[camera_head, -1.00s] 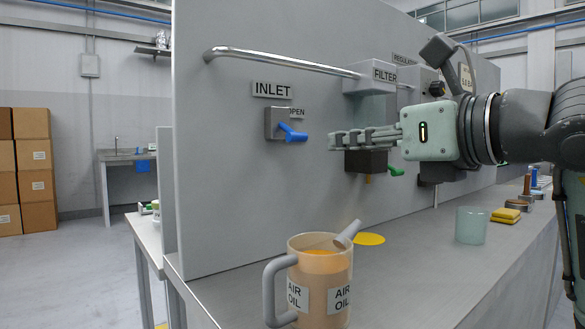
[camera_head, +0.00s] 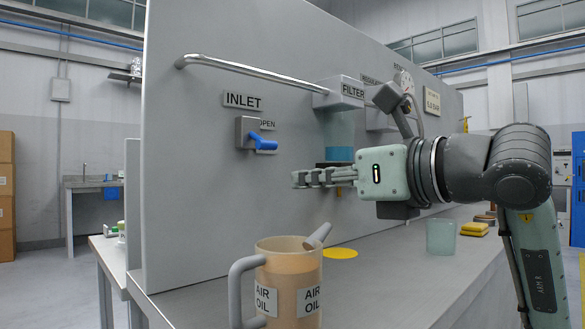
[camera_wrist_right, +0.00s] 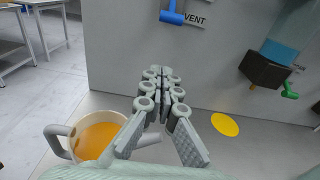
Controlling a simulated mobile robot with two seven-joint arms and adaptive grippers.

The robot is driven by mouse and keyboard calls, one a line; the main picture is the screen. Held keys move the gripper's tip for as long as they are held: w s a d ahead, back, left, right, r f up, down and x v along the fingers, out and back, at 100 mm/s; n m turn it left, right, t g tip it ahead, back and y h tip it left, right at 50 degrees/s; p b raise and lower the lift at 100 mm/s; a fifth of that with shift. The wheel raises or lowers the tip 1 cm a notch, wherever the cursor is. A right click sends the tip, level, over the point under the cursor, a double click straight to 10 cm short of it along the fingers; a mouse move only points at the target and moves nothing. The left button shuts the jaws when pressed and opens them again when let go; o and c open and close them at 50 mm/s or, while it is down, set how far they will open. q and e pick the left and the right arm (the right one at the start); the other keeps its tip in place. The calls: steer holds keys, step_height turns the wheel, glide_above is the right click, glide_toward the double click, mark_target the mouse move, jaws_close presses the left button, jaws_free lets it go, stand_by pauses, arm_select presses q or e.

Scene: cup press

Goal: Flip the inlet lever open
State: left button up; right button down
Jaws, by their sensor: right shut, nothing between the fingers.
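The blue inlet lever (camera_head: 263,142) sits on a grey valve box (camera_head: 243,132) on the upright panel, below the INLET sign (camera_head: 243,101). It points to the right and slightly down, in front of the partly covered OPEN label (camera_head: 267,124). My right gripper (camera_head: 298,179) is shut and empty, to the right of and below the lever, apart from it. In the right wrist view the shut fingertips (camera_wrist_right: 162,72) point toward the blue lever (camera_wrist_right: 172,14) at the top edge, beside a VENT label (camera_wrist_right: 194,20). My left gripper is not in view.
A jug of orange liquid (camera_head: 290,285), labelled AIR OIL, stands on the bench below the lever. A metal rail (camera_head: 250,72) runs above the lever. A filter unit (camera_head: 339,95) is to the right. A yellow disc (camera_head: 340,253) and clear cup (camera_head: 441,237) are on the bench.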

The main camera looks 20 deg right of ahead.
mark_target(257, 139)
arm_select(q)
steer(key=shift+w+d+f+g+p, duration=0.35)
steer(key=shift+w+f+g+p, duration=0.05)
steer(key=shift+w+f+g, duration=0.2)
arm_select(e)
steer(key=w+a+r, duration=0.2)
steer(key=w+r, duration=0.1)
steer(key=w, duration=0.4)
steer(key=shift+w+a, duration=0.25)
steer(key=shift+a, duration=0.15)
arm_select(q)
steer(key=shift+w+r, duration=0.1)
arm_select(e)
steer(key=shift+r, duration=0.1)
